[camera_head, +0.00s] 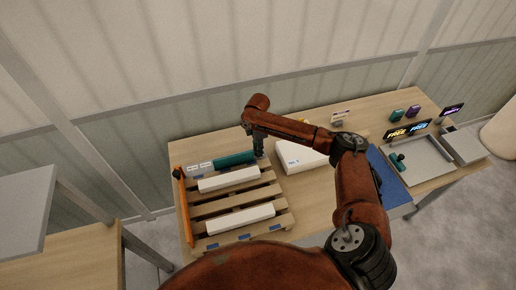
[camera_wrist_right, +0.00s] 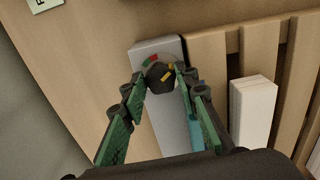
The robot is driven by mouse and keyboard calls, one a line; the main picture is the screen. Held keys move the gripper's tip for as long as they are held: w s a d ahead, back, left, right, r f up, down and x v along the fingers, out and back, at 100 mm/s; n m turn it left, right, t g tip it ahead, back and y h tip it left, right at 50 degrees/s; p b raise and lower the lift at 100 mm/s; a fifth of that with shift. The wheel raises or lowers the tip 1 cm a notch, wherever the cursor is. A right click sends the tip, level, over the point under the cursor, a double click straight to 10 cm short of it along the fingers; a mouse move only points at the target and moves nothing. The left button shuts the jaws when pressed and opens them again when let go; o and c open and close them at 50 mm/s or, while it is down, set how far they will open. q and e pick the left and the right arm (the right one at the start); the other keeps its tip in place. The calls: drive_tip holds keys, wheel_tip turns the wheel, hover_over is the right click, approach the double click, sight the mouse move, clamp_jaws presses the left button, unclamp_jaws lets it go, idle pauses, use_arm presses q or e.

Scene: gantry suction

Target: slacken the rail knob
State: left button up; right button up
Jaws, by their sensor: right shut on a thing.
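The rail knob (camera_wrist_right: 161,80) is dark with a yellow pointer mark and sits over a red and green dial on a grey block (camera_wrist_right: 158,47). My right gripper (camera_wrist_right: 161,75) has its green-sided fingers on either side of the knob and is shut on it. In the head view my right gripper (camera_head: 259,149) points down at the far right end of the teal bar (camera_head: 233,160), and it hides the knob there. My left gripper is not in view.
A slatted wooden pallet (camera_head: 207,209) with white bars stands on the table left of my right arm. An orange bar (camera_head: 183,207) lies along its left side. A white box (camera_head: 298,158) is close right of the gripper. Trays (camera_head: 428,158) stand farther right.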

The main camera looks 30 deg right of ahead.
drive_tip(key=shift+r+n+p, duration=0.15)
drive_tip(key=shift+n+p, duration=1.4)
drive_tip(key=shift+n, duration=0.25)
drive_tip(key=shift+w+n+p, duration=0.1)
drive_tip(key=shift+n+p, duration=0.7)
drive_tip(key=shift+n, duration=1)
drive_tip(key=o, duration=1.1)
drive_tip(key=shift+o, duration=0.2)
wheel_tip(320, 180, up, 12)
